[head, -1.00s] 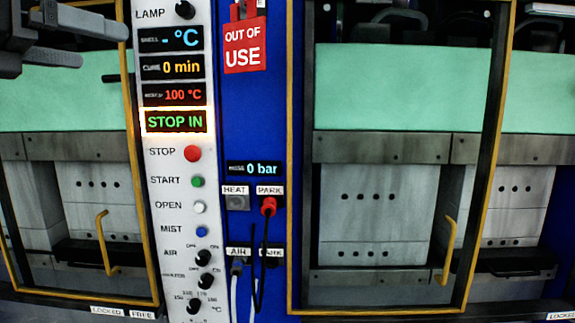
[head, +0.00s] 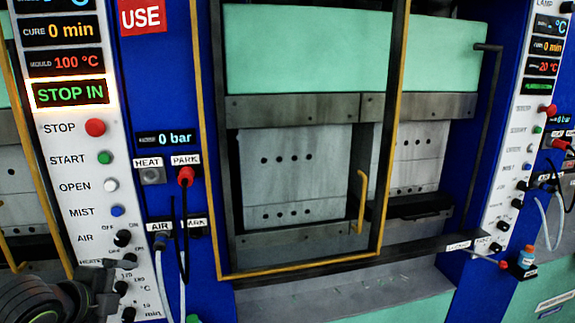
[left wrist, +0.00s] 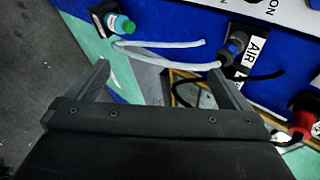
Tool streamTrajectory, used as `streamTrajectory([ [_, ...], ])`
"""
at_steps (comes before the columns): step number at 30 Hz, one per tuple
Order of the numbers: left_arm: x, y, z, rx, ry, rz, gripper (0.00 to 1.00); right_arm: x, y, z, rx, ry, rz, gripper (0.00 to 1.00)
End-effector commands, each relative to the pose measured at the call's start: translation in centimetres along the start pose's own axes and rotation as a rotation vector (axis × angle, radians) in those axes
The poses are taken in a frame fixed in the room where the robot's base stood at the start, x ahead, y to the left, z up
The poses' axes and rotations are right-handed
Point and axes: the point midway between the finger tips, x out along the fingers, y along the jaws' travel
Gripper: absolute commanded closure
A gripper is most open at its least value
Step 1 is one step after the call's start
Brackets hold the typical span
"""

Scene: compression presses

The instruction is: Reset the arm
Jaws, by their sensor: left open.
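My left gripper (left wrist: 160,72) is open in the left wrist view, with its two dark fingers apart and nothing between them. A pale hose (left wrist: 165,44) and a socket marked AIR (left wrist: 255,48) lie beyond the fingertips. In the head view a dark part of my left arm (head: 45,300) shows at the lower left, in front of the bottom of the control panel (head: 75,185). My right gripper is in neither view.
A press with a yellow-edged guard door (head: 392,150) fills the middle. A red plug (head: 186,176) with a dark cable sits beside the panel. A second panel (head: 512,130) and a small bottle (head: 527,257) are at the right. A green-capped bottle (left wrist: 121,25) shows in the wrist view.

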Motion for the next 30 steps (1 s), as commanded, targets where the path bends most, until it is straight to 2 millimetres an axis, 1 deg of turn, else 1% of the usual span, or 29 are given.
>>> streamTrajectory([
  [1, 1.0, 3.4, -0.4, -0.109, -0.005, 0.040, 0.00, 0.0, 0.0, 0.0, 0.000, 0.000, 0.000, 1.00],
  [4, 2.0, 8.9, -1.0, -0.328, -0.042, 0.096, 0.00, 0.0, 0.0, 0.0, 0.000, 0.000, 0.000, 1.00],
  [7, 2.3, 14.4, -1.6, -0.552, -0.097, 0.146, 0.00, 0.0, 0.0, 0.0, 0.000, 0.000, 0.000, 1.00],
  [10, 1.7, 19.8, -2.1, -0.778, -0.174, 0.189, 0.00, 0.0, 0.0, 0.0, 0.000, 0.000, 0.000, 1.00],
  [12, 0.9, 23.2, -2.6, -0.931, -0.238, 0.211, 0.00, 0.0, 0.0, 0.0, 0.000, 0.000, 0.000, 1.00],
  [15, -0.5, 27.4, -3.1, -1.124, -0.332, 0.229, 0.00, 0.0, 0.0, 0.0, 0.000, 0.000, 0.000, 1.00],
  [18, -2.0, 30.7, -3.5, -1.283, -0.425, 0.237, 0.00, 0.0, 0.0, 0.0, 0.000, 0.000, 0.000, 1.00],
  [21, -3.6, 33.4, -3.9, -1.419, -0.514, 0.235, 0.00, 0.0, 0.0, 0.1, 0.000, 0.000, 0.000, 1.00],
  [26, -6.3, 37.1, -4.5, -1.607, -0.660, 0.218, 0.00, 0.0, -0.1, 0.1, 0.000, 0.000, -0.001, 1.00],
  [27, -4.7, 37.6, -4.1, -1.592, -0.652, 0.222, 0.00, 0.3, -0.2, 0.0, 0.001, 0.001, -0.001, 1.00],
  [30, -2.4, 39.3, -3.6, -1.588, -0.656, 0.234, 0.00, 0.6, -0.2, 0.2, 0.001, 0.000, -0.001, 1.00],
])
